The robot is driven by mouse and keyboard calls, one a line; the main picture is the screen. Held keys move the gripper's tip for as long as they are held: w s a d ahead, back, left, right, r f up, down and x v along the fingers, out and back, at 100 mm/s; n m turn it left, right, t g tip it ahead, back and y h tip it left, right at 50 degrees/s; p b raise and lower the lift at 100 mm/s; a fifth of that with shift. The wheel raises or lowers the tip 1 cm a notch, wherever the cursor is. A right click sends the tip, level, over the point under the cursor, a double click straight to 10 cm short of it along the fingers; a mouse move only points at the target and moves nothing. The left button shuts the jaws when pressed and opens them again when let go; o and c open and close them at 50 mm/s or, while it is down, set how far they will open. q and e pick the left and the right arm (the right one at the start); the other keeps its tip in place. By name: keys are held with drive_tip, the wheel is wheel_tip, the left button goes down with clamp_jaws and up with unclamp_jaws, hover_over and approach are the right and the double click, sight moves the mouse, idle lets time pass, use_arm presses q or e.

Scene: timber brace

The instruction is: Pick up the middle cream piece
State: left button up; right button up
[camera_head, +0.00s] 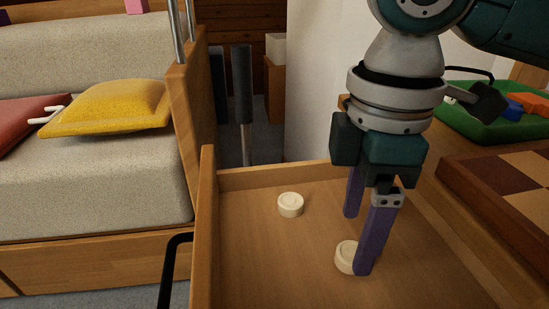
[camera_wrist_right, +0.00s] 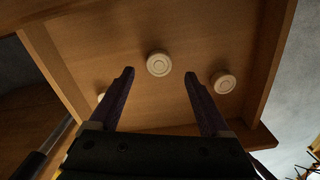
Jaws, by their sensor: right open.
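Cream round pieces lie flat in an open wooden drawer (camera_head: 255,262). The head view shows one piece (camera_head: 290,205) toward the far left and another (camera_head: 346,258) at my right gripper, partly covered by its near finger. My right gripper (camera_head: 357,244) points down into the drawer, its purple fingers apart and nothing held. In the right wrist view, the middle piece (camera_wrist_right: 159,63) shows in the gap between the fingertips (camera_wrist_right: 159,73). Another piece (camera_wrist_right: 223,83) is right of the fingers, and a third (camera_wrist_right: 101,97) is mostly hidden behind the left finger. My left gripper is out of view.
The drawer walls (camera_head: 208,225) enclose the pieces on the left and back. At right are a chequered board (camera_head: 500,185) and a green tray (camera_head: 470,122) with coloured blocks. A sofa with a yellow cushion (camera_head: 110,108) stands at left. Bare drawer floor surrounds the pieces.

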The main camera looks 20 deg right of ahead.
sight(353, 252)
wheel_tip(353, 252, down, 4)
drive_tip(key=shift+d+r+b, duration=0.1)
drive_tip(key=shift+d+b, duration=0.05)
drive_tip(key=shift+b, duration=0.9)
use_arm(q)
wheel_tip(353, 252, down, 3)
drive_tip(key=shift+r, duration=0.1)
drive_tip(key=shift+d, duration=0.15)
use_arm(e)
clamp_jaws()
